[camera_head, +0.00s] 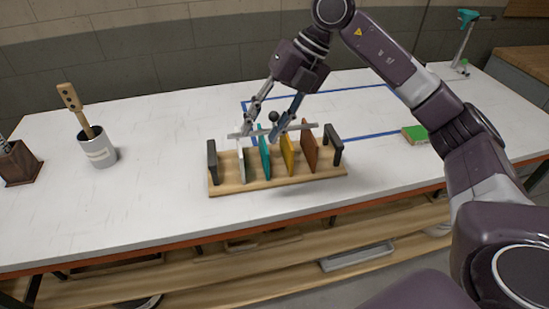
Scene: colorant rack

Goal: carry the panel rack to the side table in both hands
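The panel rack (228,187) stands on the white worktop near its front edge. It has a light wooden base and a black upright at each end. It holds a white panel (241,165), a teal panel (264,158), a yellow panel (287,155) and a brown panel (309,147). A grey bar (308,127) lies across above the panels, with a small black knob (273,116) near its middle. My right gripper (260,132) points down over the rack, its fingers spread, around or just behind the knob; contact is unclear. My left gripper is out of view.
A grey cup (100,152) with a wooden utensil and a dark wooden block (18,165) stand at left. Blue tape (376,135) marks an area behind the rack. A green-topped block (414,133) lies at right. A wooden-topped surface (525,62) is at far right.

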